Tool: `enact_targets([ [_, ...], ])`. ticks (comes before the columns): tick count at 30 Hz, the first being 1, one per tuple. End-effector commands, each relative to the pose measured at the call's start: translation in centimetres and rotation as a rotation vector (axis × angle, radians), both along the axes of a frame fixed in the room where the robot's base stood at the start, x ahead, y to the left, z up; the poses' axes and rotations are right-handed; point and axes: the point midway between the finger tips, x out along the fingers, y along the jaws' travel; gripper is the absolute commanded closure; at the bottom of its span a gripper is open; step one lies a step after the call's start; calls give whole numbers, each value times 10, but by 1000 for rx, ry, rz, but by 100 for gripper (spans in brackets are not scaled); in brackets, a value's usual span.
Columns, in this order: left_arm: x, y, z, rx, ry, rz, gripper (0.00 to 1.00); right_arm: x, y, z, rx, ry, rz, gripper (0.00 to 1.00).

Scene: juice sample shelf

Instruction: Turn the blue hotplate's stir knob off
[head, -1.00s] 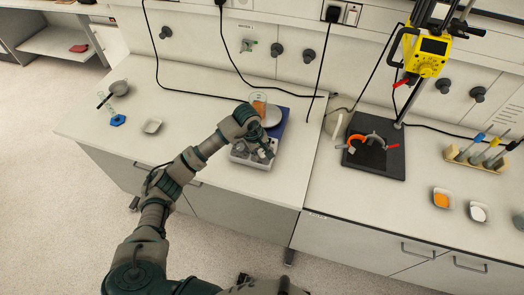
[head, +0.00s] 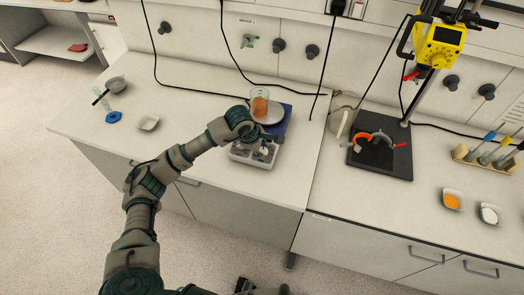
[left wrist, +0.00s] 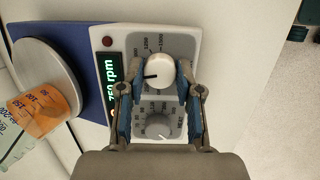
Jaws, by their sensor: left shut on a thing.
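The blue hotplate (head: 287,127) stands on the bench, with a round white top plate and a light front panel. In the left wrist view its panel (left wrist: 140,38) shows a lit green display (left wrist: 109,85) reading 750 rpm. A white knob (left wrist: 158,73) with a dark pointer line sits between the fingers of my left gripper (left wrist: 157,80), which is shut on it. A grey knob (left wrist: 158,125) lies beside it, nearer my wrist. A beaker with orange liquid (head: 260,104) is on the hotplate's plate. My right gripper is not in view.
A yellow overhead device (head: 440,45) on a stand rises at right above a black base (head: 385,160). A white dish (head: 149,123) and a blue item (head: 113,117) lie at left. The bench between them and the hotplate is clear.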

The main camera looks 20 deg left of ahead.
Motion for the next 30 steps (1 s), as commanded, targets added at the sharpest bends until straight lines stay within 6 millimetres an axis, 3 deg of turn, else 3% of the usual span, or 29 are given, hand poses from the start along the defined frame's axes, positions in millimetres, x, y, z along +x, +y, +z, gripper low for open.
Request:
enact_targets([
  [16, -2, -1, -5, -159, 9, 491, 100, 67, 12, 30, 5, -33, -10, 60],
  [30, -2, -2, -4, -295, 13, 914, 100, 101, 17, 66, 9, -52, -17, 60],
])
